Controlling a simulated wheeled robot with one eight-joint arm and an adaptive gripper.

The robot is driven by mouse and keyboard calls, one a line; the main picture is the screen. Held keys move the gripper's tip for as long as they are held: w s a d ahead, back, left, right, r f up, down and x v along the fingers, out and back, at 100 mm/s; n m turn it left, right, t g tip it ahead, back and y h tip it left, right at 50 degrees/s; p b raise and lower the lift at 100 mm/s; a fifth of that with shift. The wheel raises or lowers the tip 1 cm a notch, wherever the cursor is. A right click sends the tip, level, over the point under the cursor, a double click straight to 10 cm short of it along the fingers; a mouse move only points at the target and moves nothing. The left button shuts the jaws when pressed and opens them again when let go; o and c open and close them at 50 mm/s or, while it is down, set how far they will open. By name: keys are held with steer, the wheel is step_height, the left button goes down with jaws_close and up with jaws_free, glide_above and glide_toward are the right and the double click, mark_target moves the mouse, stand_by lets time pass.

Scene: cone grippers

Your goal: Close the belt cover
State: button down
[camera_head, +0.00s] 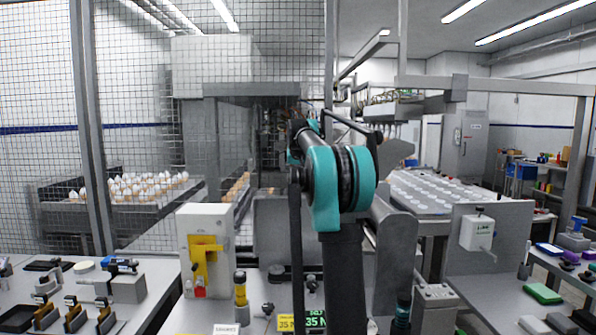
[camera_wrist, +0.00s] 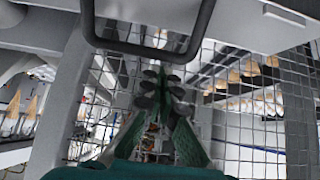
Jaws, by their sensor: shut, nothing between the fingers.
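The wrist view shows a dark U-shaped bar handle (camera_wrist: 150,50) across the top, with a pale grey panel (camera_wrist: 245,22) behind and beside it. This may be the belt cover, but I cannot tell its full shape or how far open it is. My gripper (camera_wrist: 160,78) is shut and empty, with its green fingers pointing up the picture just below the handle. I cannot tell whether they touch it. In the head view my teal and black arm stands in the middle and hides much of the machine behind it. My fingers are not clear there.
A wire mesh fence (camera_head: 130,100) stands on the left. A grey curved housing (camera_head: 395,245) is close on the right. Benches with tools lie at both sides.

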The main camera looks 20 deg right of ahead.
steer(key=shift+x, duration=0.85)
steer(key=shift+s, duration=0.1)
